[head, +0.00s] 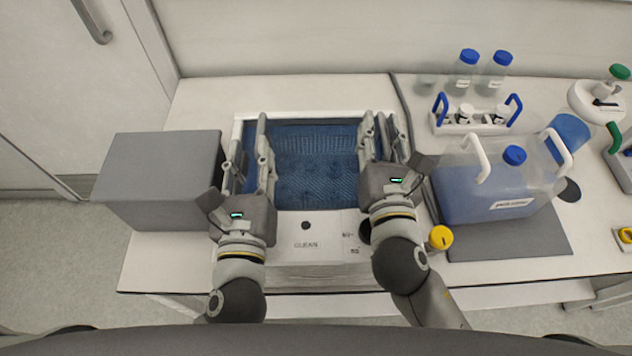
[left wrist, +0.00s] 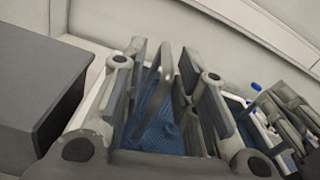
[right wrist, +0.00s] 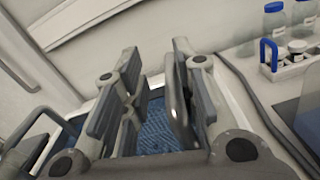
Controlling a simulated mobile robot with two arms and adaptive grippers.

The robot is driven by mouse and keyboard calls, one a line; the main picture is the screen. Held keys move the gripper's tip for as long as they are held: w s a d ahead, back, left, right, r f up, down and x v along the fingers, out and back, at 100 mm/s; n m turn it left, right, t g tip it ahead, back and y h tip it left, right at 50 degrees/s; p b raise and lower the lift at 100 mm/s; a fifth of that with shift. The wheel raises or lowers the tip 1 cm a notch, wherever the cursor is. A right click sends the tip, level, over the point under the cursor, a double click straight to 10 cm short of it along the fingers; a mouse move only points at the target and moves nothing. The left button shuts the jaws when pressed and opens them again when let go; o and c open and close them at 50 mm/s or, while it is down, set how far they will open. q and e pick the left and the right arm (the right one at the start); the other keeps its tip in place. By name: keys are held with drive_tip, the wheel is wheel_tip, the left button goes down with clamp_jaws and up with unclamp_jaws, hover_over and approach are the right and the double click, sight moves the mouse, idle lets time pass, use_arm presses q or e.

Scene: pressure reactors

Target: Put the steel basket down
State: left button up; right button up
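The steel basket (head: 315,165) sits low inside the white-rimmed bath (head: 305,227) marked CLEAN; its mesh floor looks blue. My left gripper (head: 250,143) is at the bath's left side. In the left wrist view its fingers stand apart, with a basket handle (left wrist: 163,88) upright between them and gaps beside it. My right gripper (head: 381,128) is at the bath's right side. In the right wrist view its fingers are also apart, and the other handle (right wrist: 177,100) stands between them, close to the right finger. The basket's side walls are mostly hidden by the grippers.
A grey box (head: 160,180) stands close left of the bath. To the right are a blue-filled canister (head: 485,190) on a grey mat, a small yellow-capped item (head: 439,238), and a bottle carrier (head: 472,122) with blue handles. The counter behind the bath is clear.

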drive_tip(key=s, duration=0.7)
drive_tip(key=shift+d, duration=0.15)
use_arm(q)
drive_tip(key=shift+s+r, duration=0.1)
drive_tip(key=shift+s, duration=1.2)
use_arm(e)
drive_tip(key=shift+s, duration=0.7)
drive_tip(key=shift+r, duration=0.1)
use_arm(q)
drive_tip(key=w, duration=0.4)
drive_tip(key=shift+a, duration=0.1)
use_arm(e)
drive_tip(key=w, duration=0.8)
drive_tip(key=shift+w+a, duration=0.15)
drive_tip(key=shift+a, duration=0.05)
